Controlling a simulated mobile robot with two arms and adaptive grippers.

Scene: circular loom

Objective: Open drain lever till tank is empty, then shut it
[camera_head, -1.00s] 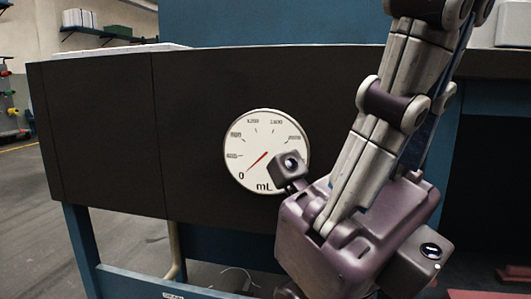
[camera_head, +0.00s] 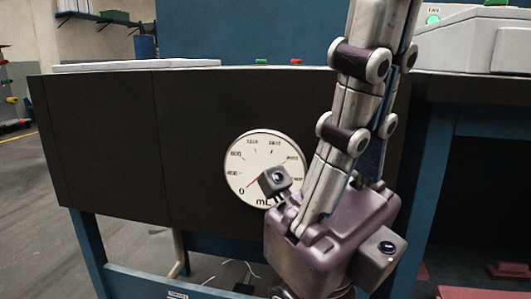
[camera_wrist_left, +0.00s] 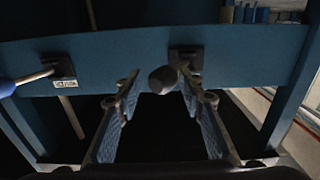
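A round white mL gauge (camera_head: 254,157) is on the dark front panel; its red needle points down-left, close to 0, with the lower right of the dial partly covered by my arm. In the left wrist view, a lever with a dark rounded knob (camera_wrist_left: 163,79) sticks out from a bracket on the blue beam. My left gripper (camera_wrist_left: 158,82) is open, with its fingertips on either side of the knob; I cannot tell whether they touch it. A second lever with a blue handle (camera_wrist_left: 7,87) is at the left. In the head view, my gripper fingers are hidden. My right gripper is not in view.
The blue beam (camera_wrist_left: 110,62) crosses under the dark panel (camera_head: 110,150), with blue legs (camera_head: 88,250) at the side. A green button (camera_head: 261,61) and a red button (camera_head: 296,61) are on top. Open floor (camera_head: 30,220) lies at the left.

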